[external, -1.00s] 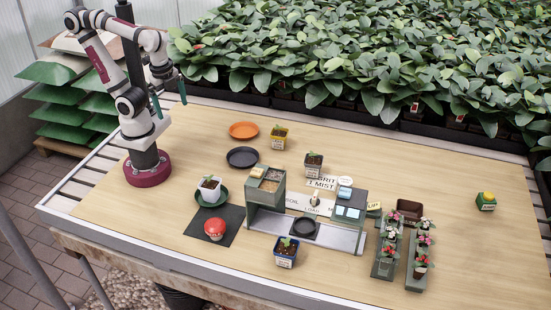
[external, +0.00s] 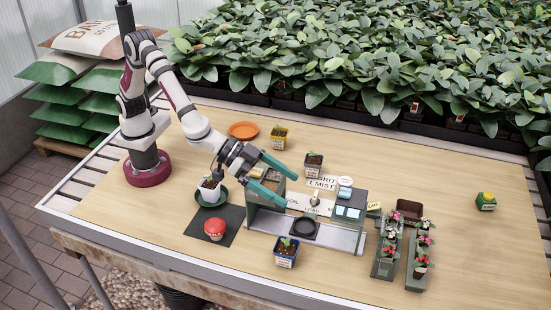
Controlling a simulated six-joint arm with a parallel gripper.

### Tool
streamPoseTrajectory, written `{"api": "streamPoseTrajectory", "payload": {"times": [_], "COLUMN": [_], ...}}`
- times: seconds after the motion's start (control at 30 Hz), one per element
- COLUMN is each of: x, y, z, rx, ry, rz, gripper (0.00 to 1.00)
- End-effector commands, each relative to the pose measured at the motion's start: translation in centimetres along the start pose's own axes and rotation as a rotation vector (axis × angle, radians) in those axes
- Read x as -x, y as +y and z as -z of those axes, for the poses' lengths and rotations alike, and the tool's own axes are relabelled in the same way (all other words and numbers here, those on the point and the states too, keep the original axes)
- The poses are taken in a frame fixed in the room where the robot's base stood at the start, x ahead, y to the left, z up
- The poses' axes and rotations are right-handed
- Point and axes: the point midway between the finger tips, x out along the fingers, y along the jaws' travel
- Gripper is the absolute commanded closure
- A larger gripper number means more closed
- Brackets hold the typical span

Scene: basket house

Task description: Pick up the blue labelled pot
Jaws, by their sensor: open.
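The blue labelled pot (external: 286,255) stands upright on the table in front of the grey potting station, with a small green seedling in dark soil and a pale label on its front. My gripper (external: 288,186) has teal fingers spread wide apart and empty. It hangs over the left part of the station, behind and above the blue pot and clear of it.
The grey station (external: 345,240) with a black dish (external: 304,229) stands just behind the pot. A red mushroom-like object (external: 214,229) sits on a dark mat to the left. A yellow pot (external: 279,138) stands behind. Flower trays (external: 415,275) are right; the front table is clear.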

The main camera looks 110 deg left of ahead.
Motion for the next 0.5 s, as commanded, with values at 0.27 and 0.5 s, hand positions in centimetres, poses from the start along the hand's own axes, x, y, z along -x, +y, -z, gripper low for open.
{"api": "streamPoseTrajectory", "payload": {"times": [0.27,0.5], "x": [-5.8,-8.8], "y": [-0.3,-0.3], "z": [-11.0,-16.3], "rx": [-0.008,-0.003], "ry": [-0.007,-0.002], "rz": [-0.004,-0.006], "gripper": [0.0,0.0]}}
